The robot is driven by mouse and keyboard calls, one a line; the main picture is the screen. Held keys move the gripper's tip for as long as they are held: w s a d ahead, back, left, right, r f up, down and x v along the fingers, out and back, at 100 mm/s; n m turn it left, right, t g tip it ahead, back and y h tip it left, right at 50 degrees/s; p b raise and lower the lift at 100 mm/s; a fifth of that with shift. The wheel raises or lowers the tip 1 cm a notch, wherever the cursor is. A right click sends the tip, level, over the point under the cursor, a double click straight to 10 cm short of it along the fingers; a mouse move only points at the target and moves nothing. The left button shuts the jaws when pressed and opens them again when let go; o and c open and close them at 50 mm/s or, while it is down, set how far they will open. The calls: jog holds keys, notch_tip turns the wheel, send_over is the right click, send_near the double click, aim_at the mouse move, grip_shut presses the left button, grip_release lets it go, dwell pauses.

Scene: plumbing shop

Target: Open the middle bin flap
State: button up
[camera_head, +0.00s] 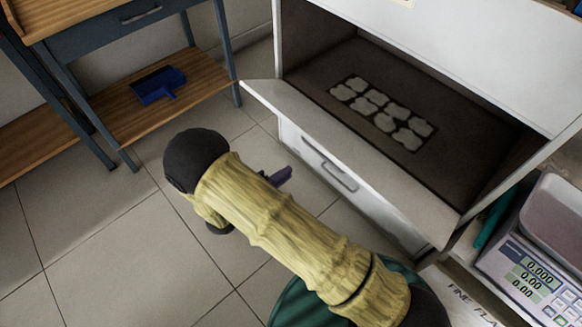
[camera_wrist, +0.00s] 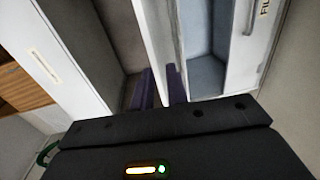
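A white cabinet has a panel or flap (camera_head: 345,140) tilted outward in the head view, with a dark brown compartment behind it. Below is a white front (camera_head: 375,205) with a bar handle (camera_head: 340,178). In the wrist view a white front (camera_wrist: 245,60) with a handle and a partly cut label stands away from a blue-grey bin interior (camera_wrist: 205,55), so this bin looks open. My gripper (camera_wrist: 160,88) has two purple fingers apart beside that interior, with a white edge showing between them. One finger also shows in the head view (camera_head: 280,178). Contact is unclear.
A dark mat with white patches (camera_head: 382,112) lies inside the brown compartment. A scale (camera_head: 530,270) stands at the right. A workbench (camera_head: 125,95) with a blue dustpan-like item (camera_head: 158,86) is at the left. The tiled floor (camera_head: 95,250) between is clear.

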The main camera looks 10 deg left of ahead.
dwell(0.5)
jog(key=w+d+r+m+g+y, duration=0.4)
jog(key=w+d+r+m+y, duration=0.25)
jog(key=w+r+y, duration=0.45)
jog(key=s+d+r+m+g+p, duration=0.1)
jog(key=s+d+r+m+g, duration=0.2)
jog(key=s+d, duration=0.65)
jog(key=s+d+r+m+g, duration=0.1)
jog(key=s+d+r+g, duration=0.3)
jog(key=s+d, duration=0.5)
notch_tip(320, 180, up, 39)
jog(key=w+p, duration=0.1)
jog(key=p, duration=3.7)
jog(key=shift+d+f+t+h, duration=0.2)
jog(key=shift+d+t+h, duration=0.1)
jog(key=shift+h, duration=0.1)
jog(key=shift+w, duration=0.1)
